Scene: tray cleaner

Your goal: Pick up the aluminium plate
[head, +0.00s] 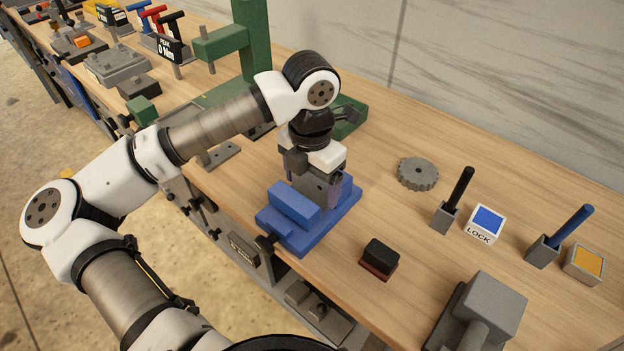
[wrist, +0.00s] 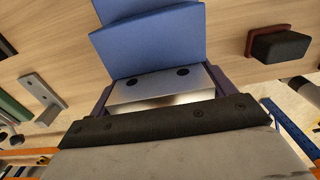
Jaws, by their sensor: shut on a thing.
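The blue vise (head: 292,202) sits near the front edge of the workbench; its blue top also shows in the wrist view (wrist: 150,38). My gripper (head: 318,188) points down at the vise and is shut on the aluminium plate. In the wrist view a bright metal strip (wrist: 165,102), which looks like the plate, shows between a grey bar with two dark holes and the black edge of my gripper. Most of the plate is hidden by the gripper. I cannot tell whether the plate still touches the vise.
A black block on a red base (head: 380,257) lies right of the vise. A grey gear (head: 418,173), a LOCK button box (head: 486,222) and two levers stand farther right. A green press (head: 250,50) rises behind my arm. Bare wood lies between vise and gear.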

